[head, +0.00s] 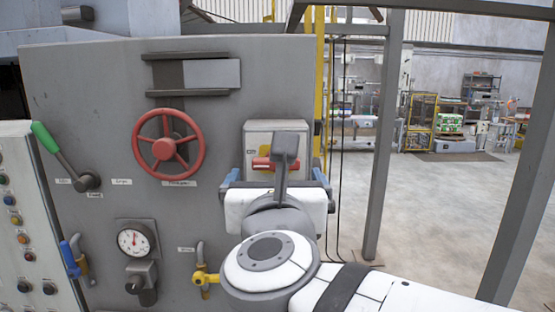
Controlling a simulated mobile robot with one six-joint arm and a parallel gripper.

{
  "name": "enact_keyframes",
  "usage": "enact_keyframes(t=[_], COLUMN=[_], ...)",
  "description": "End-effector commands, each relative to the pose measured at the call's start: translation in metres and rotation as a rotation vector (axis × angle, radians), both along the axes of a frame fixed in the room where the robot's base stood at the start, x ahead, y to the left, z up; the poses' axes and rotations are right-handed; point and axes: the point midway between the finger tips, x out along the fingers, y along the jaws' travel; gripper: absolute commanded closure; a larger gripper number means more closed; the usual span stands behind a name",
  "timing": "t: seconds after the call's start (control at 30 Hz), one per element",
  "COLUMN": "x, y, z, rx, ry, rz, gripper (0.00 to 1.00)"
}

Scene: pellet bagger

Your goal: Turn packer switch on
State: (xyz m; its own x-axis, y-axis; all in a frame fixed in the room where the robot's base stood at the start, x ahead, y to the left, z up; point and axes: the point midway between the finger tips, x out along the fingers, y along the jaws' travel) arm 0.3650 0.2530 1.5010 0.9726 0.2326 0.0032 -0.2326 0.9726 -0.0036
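A light grey switch box (290,128) with a yellow plate and a red handle (262,164) is mounted on the right part of the grey machine panel. The red handle looks roughly level. I cannot read a label that names it as the packer switch. My gripper (274,176) is in front of the box, its blue-edged fingers wide apart to the left and right of the handle. No object shows between them. My wrist and a grey upright part of my arm hide the lower box and part of the handle. Contact cannot be told.
The panel (90,90) also bears a red handwheel (168,148), a green-handled lever (46,138), a gauge (133,240), a blue valve handle (70,258) and a yellow valve (204,278). A grey post (384,130) stands to the right, with open floor (445,210) beyond.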

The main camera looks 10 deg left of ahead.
Motion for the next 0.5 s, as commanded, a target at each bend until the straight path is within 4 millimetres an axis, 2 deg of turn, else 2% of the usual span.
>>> enact_keyframes(t=[0.3,0.5], x=[0.046,0.058], y=[0.01,0.013], z=[0.001,0.0], rx=[0.0,0.001], ry=[0.003,0.002], rz=[-0.005,-0.002], gripper=[0.02,0.02])
